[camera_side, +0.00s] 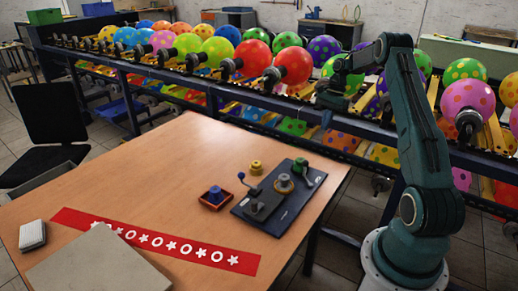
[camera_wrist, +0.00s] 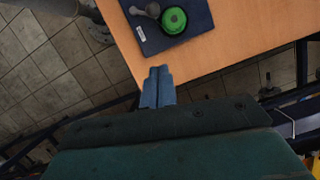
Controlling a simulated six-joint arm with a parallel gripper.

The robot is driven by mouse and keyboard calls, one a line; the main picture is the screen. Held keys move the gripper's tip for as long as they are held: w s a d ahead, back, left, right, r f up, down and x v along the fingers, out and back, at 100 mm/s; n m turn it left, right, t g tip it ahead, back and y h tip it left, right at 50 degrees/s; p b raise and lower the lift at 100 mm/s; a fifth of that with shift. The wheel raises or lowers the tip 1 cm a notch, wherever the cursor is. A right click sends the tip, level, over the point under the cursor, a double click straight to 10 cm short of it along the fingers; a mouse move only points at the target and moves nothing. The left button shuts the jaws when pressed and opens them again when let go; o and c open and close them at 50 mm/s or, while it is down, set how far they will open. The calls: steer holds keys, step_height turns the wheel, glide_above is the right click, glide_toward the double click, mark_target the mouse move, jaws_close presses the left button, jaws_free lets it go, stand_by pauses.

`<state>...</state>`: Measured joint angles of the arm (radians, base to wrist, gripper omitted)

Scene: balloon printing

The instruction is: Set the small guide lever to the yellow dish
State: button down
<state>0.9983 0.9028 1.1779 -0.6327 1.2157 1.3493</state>
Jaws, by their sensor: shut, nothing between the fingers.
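The green knob (camera_wrist: 173,20) also shows in the wrist view. I cannot tell which is the small guide lever. A small yellow dish-like piece (camera_side: 256,168) sits on the table just beyond the plate. My gripper (camera_wrist: 159,72) is shut and empty, apart from the levers, off the table's edge in the wrist view.
An orange and dark blue square dish (camera_side: 215,197) sits left of the plate. A red strip with white stars and rings (camera_side: 155,240) lies at the front left, beside a grey board (camera_side: 95,268). A rack of balloons (camera_side: 215,75) runs behind the table. The table's left middle is clear.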

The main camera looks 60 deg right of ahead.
stand_by(0.3)
steer(key=shift+w+a+f, duration=0.2)
steer(key=shift+a+f, duration=0.95)
steer(key=shift+f, duration=0.55)
steer(key=shift+w+a+f, duration=0.25)
steer(key=shift+a+f, duration=0.85)
steer(key=shift+f, duration=0.65)
steer(key=shift+w+a+f, duration=0.2)
steer(key=shift+a+f, duration=0.95)
steer(key=shift+f, duration=0.55)
